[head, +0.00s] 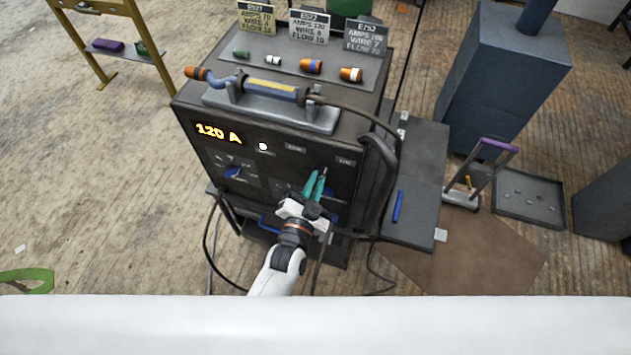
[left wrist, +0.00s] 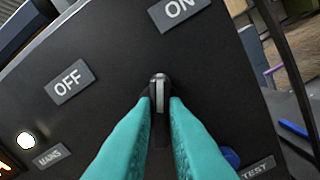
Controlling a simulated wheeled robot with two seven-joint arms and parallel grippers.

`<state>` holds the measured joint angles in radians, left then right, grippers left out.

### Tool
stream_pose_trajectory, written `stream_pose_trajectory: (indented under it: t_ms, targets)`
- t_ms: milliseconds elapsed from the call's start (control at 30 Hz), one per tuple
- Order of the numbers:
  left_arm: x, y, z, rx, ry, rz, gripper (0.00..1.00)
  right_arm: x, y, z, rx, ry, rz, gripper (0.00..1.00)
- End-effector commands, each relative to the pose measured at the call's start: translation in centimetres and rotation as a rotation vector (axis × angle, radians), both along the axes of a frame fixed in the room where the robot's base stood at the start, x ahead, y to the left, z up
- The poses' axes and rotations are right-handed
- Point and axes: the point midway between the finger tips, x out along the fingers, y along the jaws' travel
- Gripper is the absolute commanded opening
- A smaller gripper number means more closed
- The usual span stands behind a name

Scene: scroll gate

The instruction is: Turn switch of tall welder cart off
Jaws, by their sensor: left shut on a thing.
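The tall welder cart (head: 290,150) is a dark box with a lit 120 A display (head: 219,133) on its front panel. Its switch (left wrist: 159,90) is a small dark lever with a pale stripe, between the OFF label (left wrist: 68,81) at left and the ON label (left wrist: 180,9) at upper right in the left wrist view. The lever's end points up in that view. My left gripper (head: 316,180) is at the right part of the panel, its teal fingertips (left wrist: 160,104) shut on the switch from both sides. The fingers hide the lever's lower part. My right gripper is not in view.
A white lamp (head: 263,146) glows by the MAINS label (left wrist: 49,156). A blue knob (head: 232,172) is on the panel's left. A torch (head: 260,88) lies on the cart top, its cable hanging at the right. A side shelf (head: 420,185) holds a blue pen (head: 398,206).

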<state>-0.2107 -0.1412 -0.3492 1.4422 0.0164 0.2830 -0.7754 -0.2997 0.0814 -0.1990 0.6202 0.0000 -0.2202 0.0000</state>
Motion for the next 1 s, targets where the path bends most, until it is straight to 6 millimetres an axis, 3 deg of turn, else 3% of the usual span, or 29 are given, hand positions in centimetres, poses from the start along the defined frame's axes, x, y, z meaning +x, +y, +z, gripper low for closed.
stream_pose_trajectory:
  t_ms: [1000]
  targets:
    - [0.04,0.18,-0.07,-0.893,0.290,-0.001,0.00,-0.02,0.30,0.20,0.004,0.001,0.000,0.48]
